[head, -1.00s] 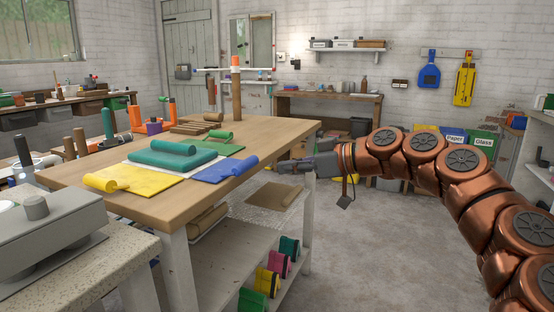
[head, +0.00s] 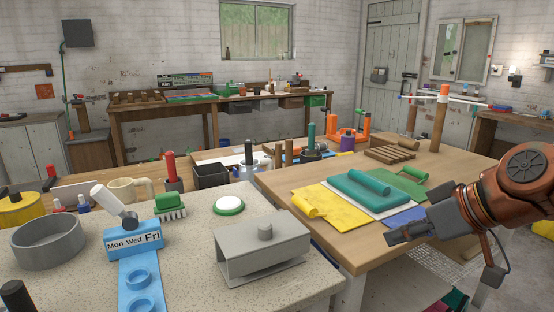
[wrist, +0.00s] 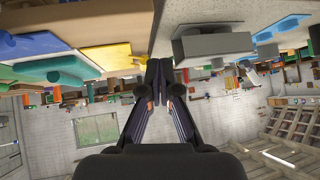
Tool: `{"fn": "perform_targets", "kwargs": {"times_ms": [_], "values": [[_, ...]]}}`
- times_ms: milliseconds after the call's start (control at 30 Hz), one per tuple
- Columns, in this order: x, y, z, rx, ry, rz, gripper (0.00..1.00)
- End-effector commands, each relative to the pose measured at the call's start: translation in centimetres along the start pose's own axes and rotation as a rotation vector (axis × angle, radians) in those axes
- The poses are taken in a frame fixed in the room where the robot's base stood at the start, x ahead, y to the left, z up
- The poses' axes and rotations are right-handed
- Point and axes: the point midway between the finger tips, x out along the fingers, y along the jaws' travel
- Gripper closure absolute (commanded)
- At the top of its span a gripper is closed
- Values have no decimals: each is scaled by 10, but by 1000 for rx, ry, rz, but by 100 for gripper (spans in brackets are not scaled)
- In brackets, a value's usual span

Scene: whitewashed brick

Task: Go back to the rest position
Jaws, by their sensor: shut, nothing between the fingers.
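My gripper (head: 408,234) is at the right in the head view, just off the near edge of the wooden table (head: 300,180). Its fingers point left and it holds nothing. In the wrist view the two fingers (wrist: 158,72) run together at their tips, shut and empty. The wrist picture is upside down, with the tabletops along its top. My copper-coloured arm reaches in from the right edge of the head view.
Yellow (head: 340,213), teal (head: 375,190) and blue mats lie near my gripper. Open floor lies at right.

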Motion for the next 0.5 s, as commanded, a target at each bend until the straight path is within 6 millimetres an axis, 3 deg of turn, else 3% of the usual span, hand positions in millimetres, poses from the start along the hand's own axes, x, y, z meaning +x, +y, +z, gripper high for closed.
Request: {"fn": "perform_targets", "kwargs": {"times_ms": [33,167,500], "values": [[-6,-17,-8,9,-54,-5,100],[-2,-52,2,60,-193,-4,100],[-21,-114,53,257,-542,90,100]]}}
